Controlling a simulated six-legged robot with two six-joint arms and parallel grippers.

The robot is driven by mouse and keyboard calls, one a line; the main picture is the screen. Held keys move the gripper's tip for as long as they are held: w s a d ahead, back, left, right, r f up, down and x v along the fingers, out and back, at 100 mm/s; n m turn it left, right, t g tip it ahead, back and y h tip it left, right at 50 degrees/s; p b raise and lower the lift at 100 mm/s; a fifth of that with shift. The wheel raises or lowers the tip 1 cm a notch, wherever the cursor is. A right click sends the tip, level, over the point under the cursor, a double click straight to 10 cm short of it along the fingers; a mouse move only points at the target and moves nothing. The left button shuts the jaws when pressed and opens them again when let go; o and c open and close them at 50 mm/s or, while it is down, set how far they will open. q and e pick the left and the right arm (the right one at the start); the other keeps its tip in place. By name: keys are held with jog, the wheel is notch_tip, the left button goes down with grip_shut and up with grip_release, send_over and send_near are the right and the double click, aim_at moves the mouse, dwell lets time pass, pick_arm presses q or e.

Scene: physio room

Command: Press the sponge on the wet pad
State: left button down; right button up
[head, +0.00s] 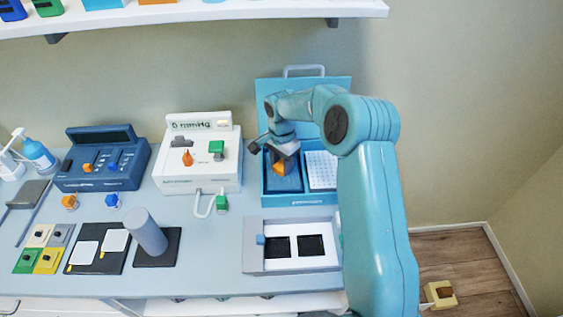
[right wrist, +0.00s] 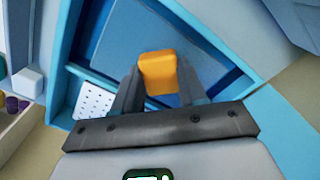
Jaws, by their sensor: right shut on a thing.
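My right gripper (head: 281,163) is shut on an orange sponge (head: 279,168). In the right wrist view the sponge (right wrist: 160,73) sits between the two dark fingers (right wrist: 158,88). The gripper points down over the left compartment of an open light blue case (head: 292,200). A dark blue pad (head: 284,185), which looks like the wet pad, lies in that compartment; it also shows in the right wrist view (right wrist: 120,40). The sponge is over the pad, but I cannot tell whether they touch. The gripper and sponge hide part of the pad. My left gripper is not in view.
A white dotted panel (head: 321,168) fills the case's right compartment. A white machine (head: 200,178) stands to its left. A grey-white tray (head: 252,247) with two black squares is in front. A grey cylinder (head: 146,232) stands on a dark mat. A shelf (head: 190,18) hangs above.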

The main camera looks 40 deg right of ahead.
jog(key=shift+s, duration=0.15)
jog(key=shift+f, duration=0.35)
jog(key=shift+b, duration=0.3)
jog(key=shift+f, duration=0.15)
dwell(1.1)
